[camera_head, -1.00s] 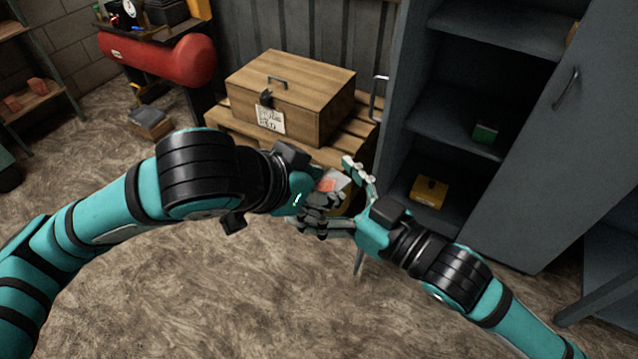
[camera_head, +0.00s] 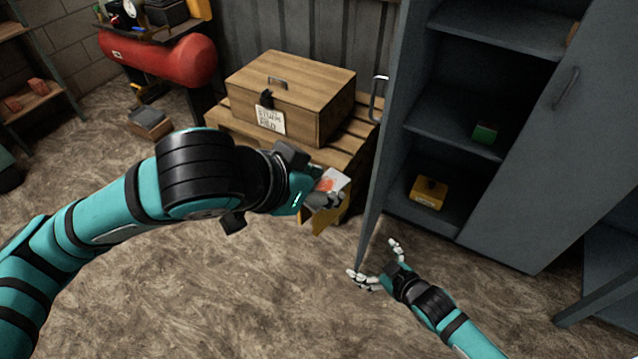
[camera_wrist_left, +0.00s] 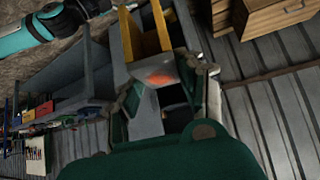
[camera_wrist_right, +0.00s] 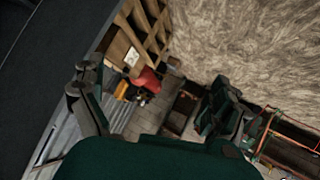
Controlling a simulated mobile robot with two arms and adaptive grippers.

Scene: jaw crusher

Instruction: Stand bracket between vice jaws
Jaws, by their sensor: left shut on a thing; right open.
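My left gripper (camera_head: 322,197) is shut on a pale grey piece with an orange-red patch (camera_head: 333,180), likely the bracket, and holds it up in front of the wooden crate stand. In the left wrist view the grey plate with the orange patch (camera_wrist_left: 158,76) sits between the fingers. Yellow parts (camera_wrist_left: 151,42) show beyond it; I cannot tell whether they belong to it. The fingers hide part of the piece. My right gripper (camera_head: 379,263) is open and empty, lower and to the right, apart from the piece. I cannot make out the vice jaws.
A wooden chest (camera_head: 300,92) stands on slatted wood at the back. A grey cabinet (camera_head: 460,60) stands open on the right, with a yellow box (camera_head: 428,192) and a green box (camera_head: 485,132) inside. A red tank (camera_head: 165,62) is at upper left. The front floor is clear.

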